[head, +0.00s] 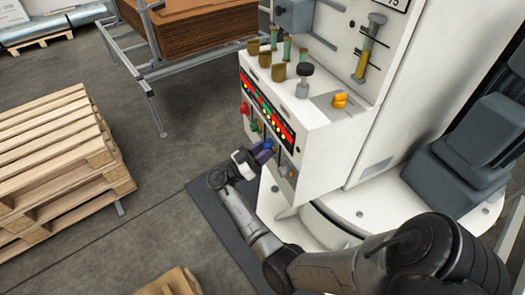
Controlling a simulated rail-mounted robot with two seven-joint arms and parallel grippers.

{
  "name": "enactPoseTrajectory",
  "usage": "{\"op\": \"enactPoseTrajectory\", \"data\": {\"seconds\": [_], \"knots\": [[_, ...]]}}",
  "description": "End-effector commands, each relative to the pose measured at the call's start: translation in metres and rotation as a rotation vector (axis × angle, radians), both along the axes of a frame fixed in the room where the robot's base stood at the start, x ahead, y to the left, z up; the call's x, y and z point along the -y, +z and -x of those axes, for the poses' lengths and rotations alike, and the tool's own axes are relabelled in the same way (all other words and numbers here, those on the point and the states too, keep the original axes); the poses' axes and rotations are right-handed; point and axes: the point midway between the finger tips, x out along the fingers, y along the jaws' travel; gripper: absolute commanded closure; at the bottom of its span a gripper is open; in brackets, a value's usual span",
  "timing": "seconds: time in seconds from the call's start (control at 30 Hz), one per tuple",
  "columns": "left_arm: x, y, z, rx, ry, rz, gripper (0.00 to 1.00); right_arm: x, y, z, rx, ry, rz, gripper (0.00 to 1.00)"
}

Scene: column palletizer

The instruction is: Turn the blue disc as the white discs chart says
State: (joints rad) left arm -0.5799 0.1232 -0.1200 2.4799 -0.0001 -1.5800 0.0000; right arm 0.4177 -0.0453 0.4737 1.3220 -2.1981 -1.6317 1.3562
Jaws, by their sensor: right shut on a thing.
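The blue disc (268,145) is a small blue control on the front of the white machine's control box, below a black strip of coloured lights. My right gripper (263,151) reaches it from the left front and is shut on it. The fingers hide much of the disc, so I cannot tell which way it points. I cannot make out a white discs chart in this view. My left gripper is not in view.
Stacked wooden pallets (50,150) stand at left, brown sheets (205,28) behind. Bare floor lies between.

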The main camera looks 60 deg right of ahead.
Motion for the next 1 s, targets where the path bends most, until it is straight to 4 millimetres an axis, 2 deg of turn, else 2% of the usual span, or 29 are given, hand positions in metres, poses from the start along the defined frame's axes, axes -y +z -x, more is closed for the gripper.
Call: {"op": "enactPoseTrajectory", "data": {"seconds": [0.03,0.2,0.57,1.0], "knots": [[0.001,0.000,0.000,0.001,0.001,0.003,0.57,0.000,0.000,0.000,0.000,0.000,0.000,0.74],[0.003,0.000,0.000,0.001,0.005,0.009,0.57,0.000,0.000,0.000,0.000,0.000,0.000,0.89],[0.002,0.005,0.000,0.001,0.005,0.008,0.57,0.000,0.002,0.001,-0.068,0.001,-0.047,0.89],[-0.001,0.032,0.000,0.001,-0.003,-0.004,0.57,-0.002,0.006,0.003,-0.380,0.001,-0.272,0.89]]}}
